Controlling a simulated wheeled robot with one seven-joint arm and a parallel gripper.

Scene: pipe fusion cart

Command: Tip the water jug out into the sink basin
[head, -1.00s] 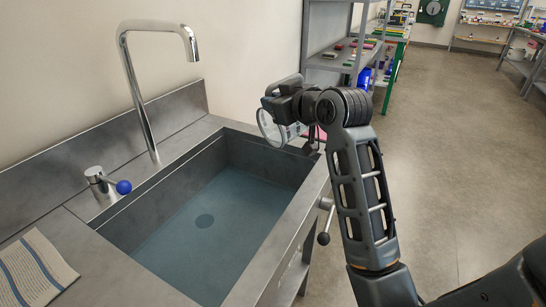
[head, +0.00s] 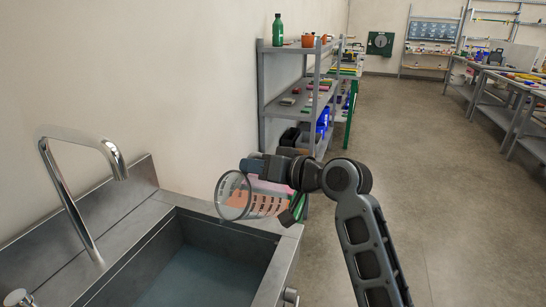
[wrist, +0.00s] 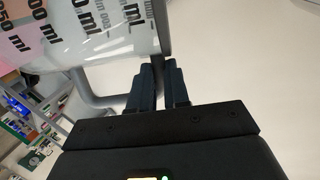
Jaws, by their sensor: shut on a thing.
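The water jug (head: 236,198) is clear with dark volume marks. In the head view it lies tipped on its side, its round open end facing left, above the far right end of the sink. Its marked wall (wrist: 95,30) fills the upper left of the wrist view. My gripper (head: 252,166) is shut on the jug's handle; the fingers (wrist: 160,80) show closed around it in the wrist view. The sink basin (head: 215,238) is below and to the left, with bluish water in it. I cannot tell whether liquid is in the jug or leaving it.
A curved metal faucet (head: 70,190) rises over the left of the sink, with its tap (head: 18,298) at the lower left. A grey shelf rack (head: 285,100) with bottles and boxes stands behind the jug. Open floor (head: 430,200) lies to the right.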

